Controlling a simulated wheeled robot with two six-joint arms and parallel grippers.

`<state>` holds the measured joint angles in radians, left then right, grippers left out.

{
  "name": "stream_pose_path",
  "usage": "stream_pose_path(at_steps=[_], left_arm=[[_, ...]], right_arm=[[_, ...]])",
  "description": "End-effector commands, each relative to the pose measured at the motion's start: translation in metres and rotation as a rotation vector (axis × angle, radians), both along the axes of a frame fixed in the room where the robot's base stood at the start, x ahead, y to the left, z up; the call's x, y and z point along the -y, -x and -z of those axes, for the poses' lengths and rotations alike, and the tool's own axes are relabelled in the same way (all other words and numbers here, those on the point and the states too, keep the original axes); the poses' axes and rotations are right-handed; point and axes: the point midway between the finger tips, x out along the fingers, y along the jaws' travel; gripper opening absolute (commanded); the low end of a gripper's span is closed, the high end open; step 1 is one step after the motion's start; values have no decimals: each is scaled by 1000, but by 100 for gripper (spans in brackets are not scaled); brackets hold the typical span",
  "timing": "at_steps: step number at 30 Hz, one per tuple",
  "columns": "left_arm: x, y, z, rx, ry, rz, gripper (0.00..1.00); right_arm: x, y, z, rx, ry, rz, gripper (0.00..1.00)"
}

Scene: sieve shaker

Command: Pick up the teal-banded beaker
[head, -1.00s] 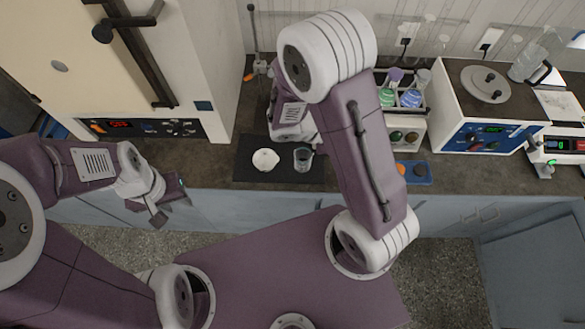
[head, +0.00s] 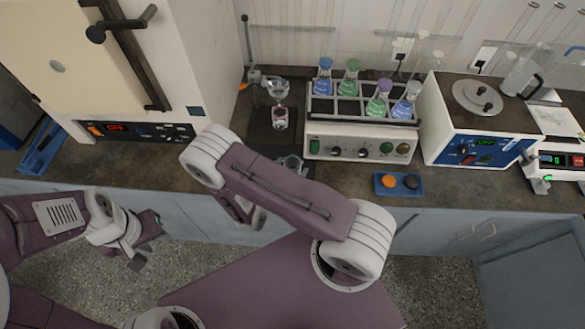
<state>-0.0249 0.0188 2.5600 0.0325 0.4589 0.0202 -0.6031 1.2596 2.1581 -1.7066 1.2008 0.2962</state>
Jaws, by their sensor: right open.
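My right arm reaches across the front of the bench and folds back under itself. My left gripper (head: 146,245) hangs in front of the bench at the left, far from the beaker. Its jaw gap is unclear.
A stand (head: 247,50) holds a glass funnel (head: 278,89) above a small vessel with pinkish contents (head: 280,118). An oven (head: 120,130) stands left.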

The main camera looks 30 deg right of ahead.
Motion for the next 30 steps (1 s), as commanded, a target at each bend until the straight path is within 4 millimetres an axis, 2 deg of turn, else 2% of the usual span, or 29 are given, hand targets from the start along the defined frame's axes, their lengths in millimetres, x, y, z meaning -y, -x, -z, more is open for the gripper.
stream_pose_path(at_steps=[5, 8, 16, 23, 24, 30], left_arm=[[0, 0, -13, 0, 0, 0, 36], [0, 0, -12, 0, 0, 0, 36], [0, 0, -12, 0, 0, 0, 36], [0, 0, -12, 0, 0, 0, 36], [0, 0, -12, 0, 0, 0, 36], [0, 0, -13, 0, 0, 0, 36]], right_arm=[[25, -17, 5, -1, 0, 9, 75], [35, -26, 13, -1, 1, 6, 75], [38, -29, 16, 0, 0, 1, 75], [37, -29, 16, 0, 0, 2, 11], [37, -29, 16, 0, 0, 2, 8], [38, -29, 15, 0, -1, 2, 8]])
